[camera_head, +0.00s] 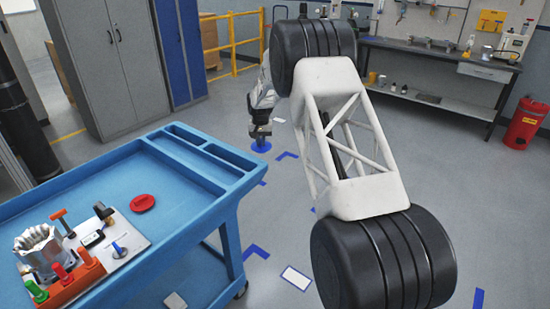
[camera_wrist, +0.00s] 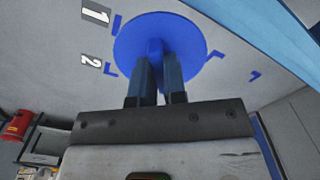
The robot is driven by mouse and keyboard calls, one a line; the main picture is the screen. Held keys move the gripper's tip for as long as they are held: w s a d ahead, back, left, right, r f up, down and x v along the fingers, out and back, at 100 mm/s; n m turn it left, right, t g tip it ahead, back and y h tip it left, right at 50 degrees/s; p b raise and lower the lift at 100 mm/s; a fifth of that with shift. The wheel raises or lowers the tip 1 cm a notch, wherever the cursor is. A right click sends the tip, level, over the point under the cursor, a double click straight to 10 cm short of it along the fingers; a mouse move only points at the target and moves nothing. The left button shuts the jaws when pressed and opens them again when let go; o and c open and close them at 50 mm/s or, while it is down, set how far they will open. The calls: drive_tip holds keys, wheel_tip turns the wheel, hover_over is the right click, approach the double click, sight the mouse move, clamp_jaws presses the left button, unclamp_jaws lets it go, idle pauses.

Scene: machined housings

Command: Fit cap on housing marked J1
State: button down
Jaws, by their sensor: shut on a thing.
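My gripper (camera_head: 262,132) is shut on a blue round cap (camera_head: 261,147), off the cart's far right side with floor behind it. In the wrist view the two fingers (camera_wrist: 158,78) pinch a tab at the middle of the blue disc (camera_wrist: 190,38). A grey metal part with a ribbed, finger-like top (camera_head: 38,246), perhaps a housing, stands at the left of the blue cart. No J1 mark can be read in either view. A red round cap (camera_head: 143,203) lies apart on the cart's top.
The blue cart (camera_head: 190,230) has a raised rim and narrow trays at its far edge. A board (camera_head: 118,243) with tools and red, green and orange-handled items sits beside the metal part. Blue marks and number plates (camera_wrist: 96,14) lie on the floor. A workbench (camera_head: 430,60) stands behind.

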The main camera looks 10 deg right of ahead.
drive_tip(key=a, duration=0.3)
drive_tip(key=a+r, duration=0.1)
drive_tip(key=a, duration=0.2)
drive_tip(key=s+a+r, duration=0.1)
drive_tip(key=a, duration=0.2)
drive_tip(key=shift+a+r, duration=0.1)
drive_tip(key=shift+r, duration=0.15)
drive_tip(key=s+a+r, duration=0.1)
drive_tip(key=s+a, duration=0.4)
drive_tip(key=a, duration=0.5)
drive_tip(key=s+a+r, duration=0.2)
drive_tip(key=s+a, duration=0.3)
drive_tip(key=a, duration=0.6)
drive_tip(key=s+a+r, duration=0.1)
drive_tip(key=s+a, duration=0.3)
drive_tip(key=a, duration=0.6)
drive_tip(key=s+a+r, duration=0.3)
drive_tip(key=s+a, duration=1.2)
drive_tip(key=s, duration=0.1)
drive_tip(key=s+a+r+m, duration=0.1)
drive_tip(key=s+a+r, duration=0.2)
drive_tip(key=s+a, duration=1.1)
drive_tip(key=s, duration=0.3)
drive_tip(key=shift+a+r+m, duration=0.25)
drive_tip(key=shift+a+m, duration=0.05)
drive_tip(key=shift+a, duration=0.05)
drive_tip(key=shift+f, duration=0.1)
drive_tip(key=shift+f, duration=2.25)
drive_tip(key=shift+f, duration=0.75)
